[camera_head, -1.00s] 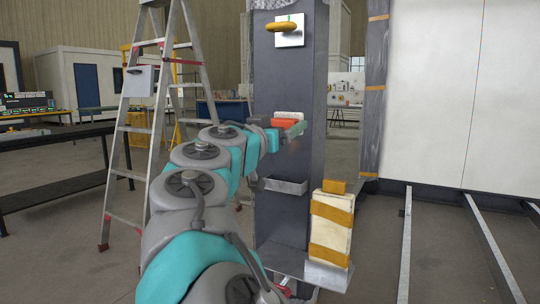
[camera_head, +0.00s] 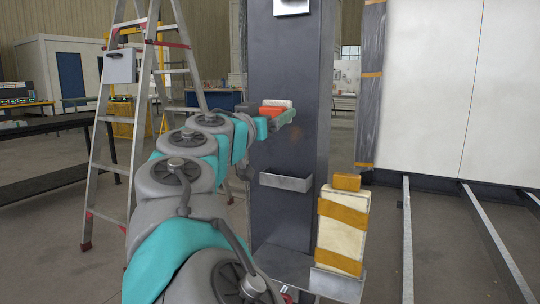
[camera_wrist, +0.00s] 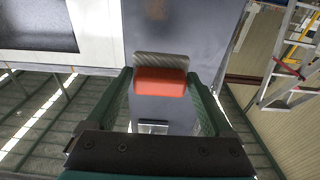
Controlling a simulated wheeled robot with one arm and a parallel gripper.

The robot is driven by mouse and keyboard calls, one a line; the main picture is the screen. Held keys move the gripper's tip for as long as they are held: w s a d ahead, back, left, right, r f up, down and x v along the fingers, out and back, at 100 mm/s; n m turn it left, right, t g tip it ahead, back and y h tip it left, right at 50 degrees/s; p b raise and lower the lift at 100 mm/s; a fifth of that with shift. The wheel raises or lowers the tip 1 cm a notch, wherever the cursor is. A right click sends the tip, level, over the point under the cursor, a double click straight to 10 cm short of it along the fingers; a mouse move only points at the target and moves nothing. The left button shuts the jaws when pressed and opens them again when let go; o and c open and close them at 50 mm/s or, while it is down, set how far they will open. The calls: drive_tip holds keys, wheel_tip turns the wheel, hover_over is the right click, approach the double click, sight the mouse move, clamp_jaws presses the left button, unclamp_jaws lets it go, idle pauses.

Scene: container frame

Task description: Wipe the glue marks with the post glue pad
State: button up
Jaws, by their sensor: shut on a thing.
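The post glue pad (camera_wrist: 160,82) has an orange-red body and a pale ribbed face. It also shows in the head view (camera_head: 272,111), where a finger partly hides it. My gripper (camera_wrist: 160,86) is shut on the pad, with one green finger on each side. The dark grey post (camera_head: 290,150) stands upright just beyond the pad; I cannot tell whether they touch. A faint brownish mark (camera_head: 296,133) shows on the post just below the pad. A dark smudge (camera_wrist: 155,9) shows on the post beyond the pad in the wrist view.
A metal bracket (camera_head: 286,182) juts from the post below my gripper. A cream block with orange bands (camera_head: 342,230) stands in a metal holder at the lower right. A stepladder (camera_head: 122,130) stands left. Metal rails (camera_head: 406,240) run along the floor at right.

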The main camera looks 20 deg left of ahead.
drive_tip(key=b, duration=0.7)
approach(306, 137)
drive_tip(key=s+a, duration=0.2)
drive_tip(key=a, duration=0.2)
drive_tip(key=shift+w+d+r+p, duration=0.15)
drive_tip(key=shift+w+p, duration=0.45)
drive_tip(key=shift+w, duration=0.45)
drive_tip(key=shift+w+a+r+p, duration=0.1)
drive_tip(key=shift+w+r+p, duration=0.1)
drive_tip(key=shift+w+p, duration=0.65)
drive_tip(key=shift+w+d+r+p, duration=0.15)
drive_tip(key=shift+w+p, duration=0.2)
drive_tip(key=shift+w, duration=0.95)
drive_tip(key=shift+a, duration=0.1)
drive_tip(key=shift+w+b, duration=0.3)
drive_tip(key=shift+w, duration=0.65)
drive_tip(key=shift+s+d+f+b, duration=0.1)
drive_tip(key=shift+d+f+b, duration=0.1)
drive_tip(key=shift+d+b, duration=1)
drive_tip(key=shift+s+d+r+b, duration=0.1)
drive_tip(key=shift+d+r+b, duration=0.1)
drive_tip(key=shift+d+b, duration=0.6)
drive_tip(key=shift+d, duration=0.1)
